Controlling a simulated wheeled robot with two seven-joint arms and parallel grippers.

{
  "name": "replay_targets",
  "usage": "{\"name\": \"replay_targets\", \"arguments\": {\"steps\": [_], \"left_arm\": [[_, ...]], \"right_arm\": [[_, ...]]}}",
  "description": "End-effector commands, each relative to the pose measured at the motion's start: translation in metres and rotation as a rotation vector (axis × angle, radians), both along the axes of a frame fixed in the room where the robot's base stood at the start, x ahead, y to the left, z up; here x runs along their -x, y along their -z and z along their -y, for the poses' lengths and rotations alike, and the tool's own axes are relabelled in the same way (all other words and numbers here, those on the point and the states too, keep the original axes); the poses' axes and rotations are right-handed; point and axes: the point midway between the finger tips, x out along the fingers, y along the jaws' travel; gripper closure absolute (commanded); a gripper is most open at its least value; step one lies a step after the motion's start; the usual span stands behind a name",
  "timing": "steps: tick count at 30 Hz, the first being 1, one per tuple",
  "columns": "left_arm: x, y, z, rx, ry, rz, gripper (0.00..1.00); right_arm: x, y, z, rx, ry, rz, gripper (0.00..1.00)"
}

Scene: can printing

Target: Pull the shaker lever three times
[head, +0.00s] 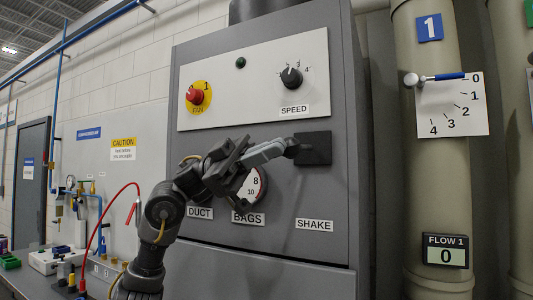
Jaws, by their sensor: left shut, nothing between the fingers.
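The shaker lever (265,153) is a grey bar on a dark square mount (314,148) on the front of the grey cabinet. It points left from the mount, roughly level, above the SHAKE label (314,224). My left gripper (243,170) is shut and empty. It is at the lever's left end and hides part of it; I cannot tell whether they touch. My left arm comes up from the lower left, in front of a dial partly hidden by the gripper. My right gripper is not in view.
A duct pipe with a blue-handled valve lever (440,78) and a FLOW 1 display (446,252) stands right. A bench with a red hose (104,218) is at left.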

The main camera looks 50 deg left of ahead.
Motion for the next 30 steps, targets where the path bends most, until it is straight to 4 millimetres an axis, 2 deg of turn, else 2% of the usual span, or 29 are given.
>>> {"name": "replay_targets", "arguments": {"steps": [1, 2, 3, 9, 15, 21, 30], "left_arm": [[0.004, -0.013, 0.004, -0.001, 0.003, 0.002, 1.0], [0.003, 0.001, -0.006, 0.002, 0.001, -0.002, 1.0], [0.005, 0.005, -0.015, 0.004, 0.0, -0.002, 1.0], [0.017, 0.013, -0.055, 0.003, -0.005, 0.0, 1.0], [0.025, 0.017, -0.083, 0.002, -0.005, 0.001, 1.0], [0.027, 0.018, -0.093, 0.001, -0.002, 0.003, 1.0], [0.027, 0.018, -0.093, 0.0, -0.001, 0.004, 1.0]], "right_arm": [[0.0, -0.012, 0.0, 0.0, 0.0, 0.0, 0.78], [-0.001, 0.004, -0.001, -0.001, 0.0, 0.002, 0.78], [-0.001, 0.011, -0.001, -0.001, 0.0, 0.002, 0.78], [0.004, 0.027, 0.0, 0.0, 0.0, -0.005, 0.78], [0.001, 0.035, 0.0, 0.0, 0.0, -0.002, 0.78], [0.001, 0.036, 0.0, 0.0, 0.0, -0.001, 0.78], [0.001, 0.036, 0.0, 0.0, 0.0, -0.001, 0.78]]}}
